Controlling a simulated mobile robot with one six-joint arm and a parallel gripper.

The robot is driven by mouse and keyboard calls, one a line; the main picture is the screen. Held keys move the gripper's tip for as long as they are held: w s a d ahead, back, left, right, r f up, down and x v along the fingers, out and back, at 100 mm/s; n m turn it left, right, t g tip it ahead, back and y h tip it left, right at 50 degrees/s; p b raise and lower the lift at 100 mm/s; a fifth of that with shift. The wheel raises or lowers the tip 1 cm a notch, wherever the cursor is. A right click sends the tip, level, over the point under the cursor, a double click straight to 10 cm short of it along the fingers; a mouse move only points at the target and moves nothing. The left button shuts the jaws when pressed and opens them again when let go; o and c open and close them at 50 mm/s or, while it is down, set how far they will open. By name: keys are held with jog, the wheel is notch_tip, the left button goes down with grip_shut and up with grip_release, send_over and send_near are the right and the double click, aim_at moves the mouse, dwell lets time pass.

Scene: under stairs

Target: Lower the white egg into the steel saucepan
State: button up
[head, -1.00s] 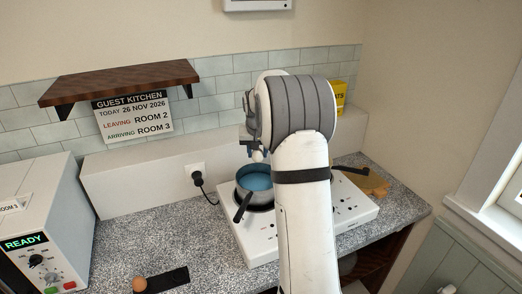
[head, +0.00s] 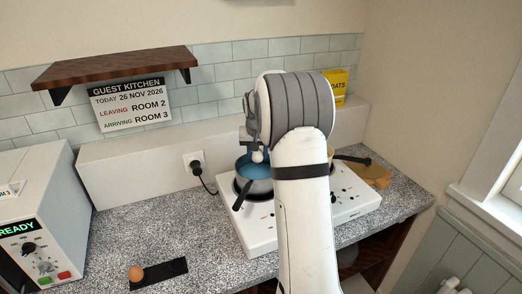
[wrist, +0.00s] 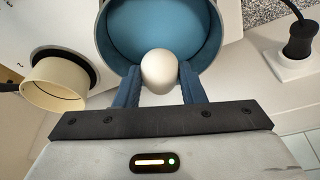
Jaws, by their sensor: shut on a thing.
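The white egg (wrist: 158,72) is held between the two blue fingers of my gripper (wrist: 160,80) in the wrist view. In the head view the egg (head: 257,156) shows as a small white shape under my gripper (head: 256,150). The steel saucepan (head: 258,187), blue inside, stands on the left of the white hob, its dark handle toward the front. In the wrist view the egg overlaps the near rim of the saucepan (wrist: 103,45). How high the egg is above the pan is hard to tell. My arm hides part of the hob and the pan's right side.
A cream-coloured pan or cup (wrist: 55,82) is beside the saucepan. A socket with a plug (head: 195,163) is behind the hob. A shelf (head: 115,68) hangs above, left.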

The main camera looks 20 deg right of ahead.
aim_at(257, 159)
jog(key=shift+f+b, duration=1.4)
jog(key=shift+f, duration=0.7)
jog(key=shift+f+b, duration=1.8)
jog(key=shift+f, duration=0.75)
jog(key=o, duration=1.1)
jog(key=shift+r, duration=0.1)
jog(key=b+v, duration=0.1)
jog(key=v, duration=0.7)
jog(key=s+a+r+n, duration=0.1)
jog(key=s+a+r, duration=0.1)
jog(key=s+a, duration=0.5)
jog(key=s+a+r+n, duration=0.15)
jog(key=s+a, duration=0.25)
jog(key=s, duration=0.5)
jog(key=s+a+f, duration=0.1)
jog(key=s+a, duration=0.1)
jog(key=s, duration=0.4)
jog(key=s+a+f+n+y, duration=0.1)
jog(key=s+a, duration=0.1)
jog(key=s, duration=0.4)
jog(key=s+a+f+n, duration=0.1)
jog(key=s+a+f, duration=0.1)
jog(key=s, duration=0.4)
jog(key=shift+a, duration=0.1)
